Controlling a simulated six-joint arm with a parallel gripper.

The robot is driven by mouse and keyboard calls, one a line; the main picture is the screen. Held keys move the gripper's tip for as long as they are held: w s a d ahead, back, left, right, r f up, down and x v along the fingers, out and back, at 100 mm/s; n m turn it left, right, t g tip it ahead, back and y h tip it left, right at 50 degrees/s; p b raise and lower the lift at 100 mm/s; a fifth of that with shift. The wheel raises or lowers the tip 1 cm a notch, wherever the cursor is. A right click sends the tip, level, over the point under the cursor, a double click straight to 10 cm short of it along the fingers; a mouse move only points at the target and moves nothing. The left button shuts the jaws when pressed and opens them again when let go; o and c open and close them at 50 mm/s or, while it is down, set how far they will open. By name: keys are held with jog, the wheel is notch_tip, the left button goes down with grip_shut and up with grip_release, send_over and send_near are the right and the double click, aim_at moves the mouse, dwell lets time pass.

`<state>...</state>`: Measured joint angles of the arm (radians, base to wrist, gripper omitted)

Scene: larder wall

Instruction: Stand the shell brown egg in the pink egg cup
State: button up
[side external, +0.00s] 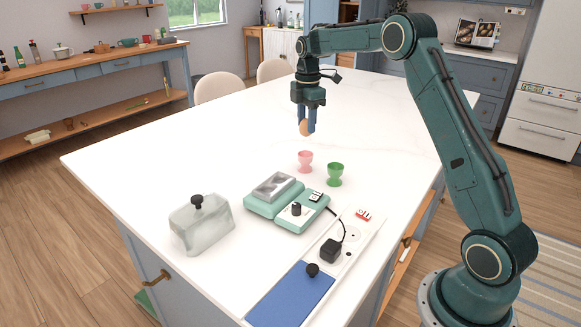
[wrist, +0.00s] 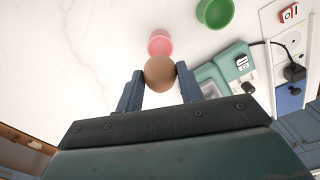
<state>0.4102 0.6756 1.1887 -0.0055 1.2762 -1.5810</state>
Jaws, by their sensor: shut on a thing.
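The shell brown egg (side external: 305,128) is held between the fingers of my gripper (side external: 307,126), above the white counter. In the wrist view the egg (wrist: 160,73) sits between the two blue fingertips of my gripper (wrist: 157,80). The pink egg cup (side external: 305,161) stands upright on the counter, below the egg in the side view. In the wrist view the pink egg cup (wrist: 160,43) shows just beyond the egg, which partly covers it. I cannot see anything in the cup in the side view.
A green egg cup (side external: 336,173) stands close to the right of the pink one. A teal appliance (side external: 275,193) with a dial and cord sits nearer the front. A clear cover with a black knob (side external: 201,225) and a power strip (side external: 347,237) are nearby. The counter behind is clear.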

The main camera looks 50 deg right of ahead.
jog(key=shift+f, duration=3.75)
jog(key=shift+f, duration=0.15)
jog(key=o, duration=0.8)
jog(key=shift+o, duration=0.2)
notch_tip(320, 180, up, 14)
jog(key=shift+f, duration=0.1)
